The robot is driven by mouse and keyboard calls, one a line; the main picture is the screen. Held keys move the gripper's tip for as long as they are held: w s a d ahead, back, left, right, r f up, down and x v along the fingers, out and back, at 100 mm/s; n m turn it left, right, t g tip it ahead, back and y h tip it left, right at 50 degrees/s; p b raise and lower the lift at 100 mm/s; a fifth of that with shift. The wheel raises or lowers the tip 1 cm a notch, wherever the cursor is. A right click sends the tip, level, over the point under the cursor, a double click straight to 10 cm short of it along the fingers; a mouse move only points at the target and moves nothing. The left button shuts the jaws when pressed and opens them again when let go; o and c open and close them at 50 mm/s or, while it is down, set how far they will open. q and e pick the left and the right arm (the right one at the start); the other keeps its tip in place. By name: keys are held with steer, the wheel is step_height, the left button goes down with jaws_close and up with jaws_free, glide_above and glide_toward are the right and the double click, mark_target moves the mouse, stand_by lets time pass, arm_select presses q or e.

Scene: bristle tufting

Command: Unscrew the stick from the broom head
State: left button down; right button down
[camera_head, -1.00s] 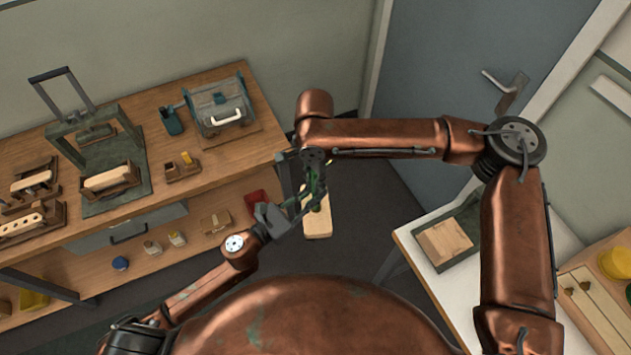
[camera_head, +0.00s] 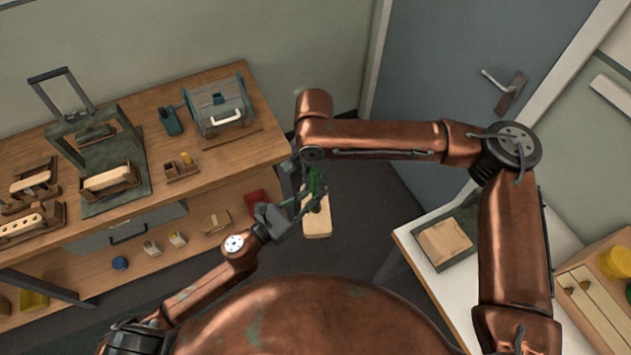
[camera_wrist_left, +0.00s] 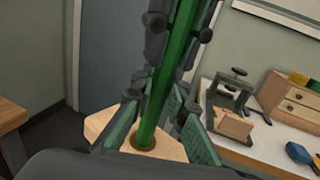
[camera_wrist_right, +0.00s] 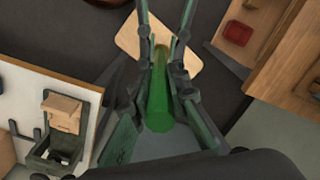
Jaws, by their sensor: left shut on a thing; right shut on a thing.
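The green stick (camera_head: 314,183) stands roughly upright out of the pale wooden broom head (camera_head: 317,224), below my arms. In the left wrist view the stick (camera_wrist_left: 163,85) enters a round socket in the broom head (camera_wrist_left: 103,124). My left gripper (camera_head: 314,200) comes in from the side, shut on the lower stick just above the head. My right gripper (camera_head: 313,163) is above it, shut on the upper stick. In the right wrist view the stick (camera_wrist_right: 158,112) runs between its fingers, with the broom head (camera_wrist_right: 130,38) beyond. The thread is hidden.
A wooden workbench (camera_head: 165,100) with a press frame, toolbox and brush blocks stands at the left. A white table (camera_head: 425,265) with a tray (camera_head: 470,215) is at the right. Dark floor (camera_head: 360,215) is clear around the broom head.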

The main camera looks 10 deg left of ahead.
stand_by(0.8)
steer(key=c, duration=1.8)
jaws_free()
steer(key=shift+c, duration=0.2)
steer(key=shift+r, duration=0.1)
